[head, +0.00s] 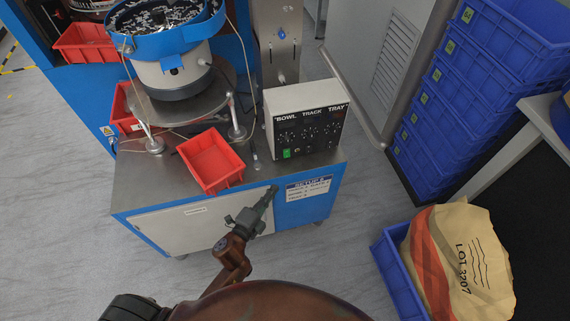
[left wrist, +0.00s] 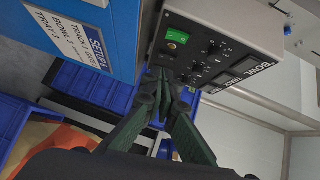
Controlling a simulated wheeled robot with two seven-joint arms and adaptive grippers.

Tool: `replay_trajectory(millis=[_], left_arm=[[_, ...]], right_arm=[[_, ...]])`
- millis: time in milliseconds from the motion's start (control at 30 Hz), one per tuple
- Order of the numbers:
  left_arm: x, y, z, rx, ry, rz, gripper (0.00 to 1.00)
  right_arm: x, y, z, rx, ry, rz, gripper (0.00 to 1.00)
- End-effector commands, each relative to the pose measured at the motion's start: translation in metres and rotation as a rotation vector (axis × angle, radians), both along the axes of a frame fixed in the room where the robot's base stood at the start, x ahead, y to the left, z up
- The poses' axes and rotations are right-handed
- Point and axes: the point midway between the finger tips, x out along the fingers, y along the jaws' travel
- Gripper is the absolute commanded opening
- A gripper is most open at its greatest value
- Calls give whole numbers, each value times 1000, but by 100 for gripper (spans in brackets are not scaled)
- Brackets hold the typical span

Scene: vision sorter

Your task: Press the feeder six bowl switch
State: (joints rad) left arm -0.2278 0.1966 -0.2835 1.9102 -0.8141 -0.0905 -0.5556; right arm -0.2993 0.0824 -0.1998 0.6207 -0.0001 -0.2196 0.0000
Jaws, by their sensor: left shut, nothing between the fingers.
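The feeder control box (head: 307,120) stands at the right of the steel bench top, its black front panel labelled BOWL, TRACK, TRAY. A green rocker switch (head: 287,153) sits low on the panel's left, below the BOWL label; it also shows in the left wrist view (left wrist: 178,37). Small knobs and toggles are too small to tell apart. My left gripper (head: 272,191) is shut and empty, in front of the cabinet, below the panel in the picture. In the left wrist view its fingertips (left wrist: 161,74) appear just under the box's lower edge, apparently not touching the switch. My right gripper is not in view.
A red bin (head: 213,161) sits on the bench left of the box. A blue bowl feeder (head: 170,50) stands behind it. A SETUP placard (head: 309,187) is on the cabinet front. A paper sack (head: 457,262) in a blue crate (head: 388,270) stands right, below stacked blue crates (head: 440,110).

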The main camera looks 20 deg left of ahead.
Motion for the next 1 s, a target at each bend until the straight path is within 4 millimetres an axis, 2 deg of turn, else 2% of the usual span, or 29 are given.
replay_trajectory(millis=[100,467,667,1000], left_arm=[[0,-2,9,11,-18,-5,0],[6,-3,8,8,-17,-5,0],[35,-9,5,8,-18,-7,0],[102,-22,-3,9,-16,-5,0]], right_arm=[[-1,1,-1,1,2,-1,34],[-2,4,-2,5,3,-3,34],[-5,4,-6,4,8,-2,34],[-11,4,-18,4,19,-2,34]])
